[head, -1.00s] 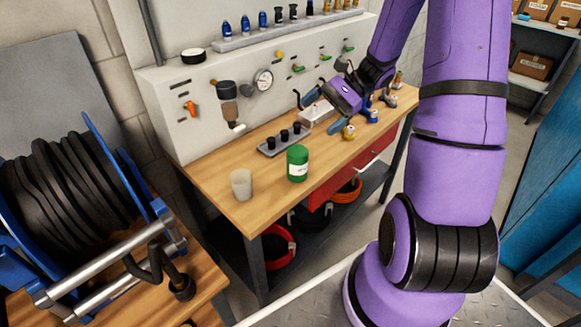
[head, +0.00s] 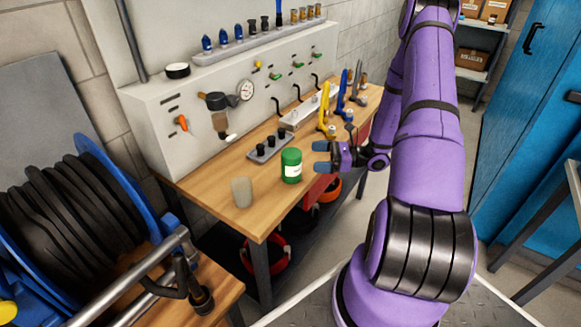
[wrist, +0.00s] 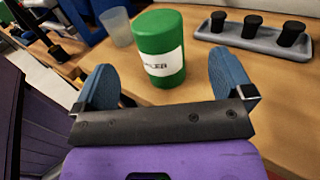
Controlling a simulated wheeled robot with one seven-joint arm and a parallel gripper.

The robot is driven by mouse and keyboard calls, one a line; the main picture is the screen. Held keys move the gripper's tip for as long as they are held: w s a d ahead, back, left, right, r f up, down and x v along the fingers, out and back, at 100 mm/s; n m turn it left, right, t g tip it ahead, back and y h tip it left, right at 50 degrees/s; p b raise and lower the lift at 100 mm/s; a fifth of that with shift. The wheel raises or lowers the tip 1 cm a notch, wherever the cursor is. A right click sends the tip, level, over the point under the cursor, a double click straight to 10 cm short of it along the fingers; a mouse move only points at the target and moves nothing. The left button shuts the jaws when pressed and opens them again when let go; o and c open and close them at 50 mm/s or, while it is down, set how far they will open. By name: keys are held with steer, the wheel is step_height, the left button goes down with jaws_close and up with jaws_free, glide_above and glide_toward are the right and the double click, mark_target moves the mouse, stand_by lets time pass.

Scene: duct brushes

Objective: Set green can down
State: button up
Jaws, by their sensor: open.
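The green can (head: 291,166) stands upright on the wooden workbench (head: 215,173), near its front edge. It has a white label band, which also shows in the wrist view (wrist: 162,62). My gripper (head: 322,157) is just to the right of the can in the head view, its blue fingers pointing toward it. In the wrist view, the fingers are spread wide and the can stands ahead of the gap between them. Nothing is held.
A translucent cup (head: 242,192) stands left of the can. A grey tray with black plugs (head: 268,147) lies behind it. Blue and yellow tools (head: 324,108) stand further right. A cable reel (head: 62,205) is at the left front. Bare bench surrounds the can.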

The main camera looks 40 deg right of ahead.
mark_target(292, 156)
steer(key=shift+x, duration=4.35)
steer(key=c, duration=1.2)
steer(key=shift+c, duration=0.4)
steer(key=shift+r, duration=0.15)
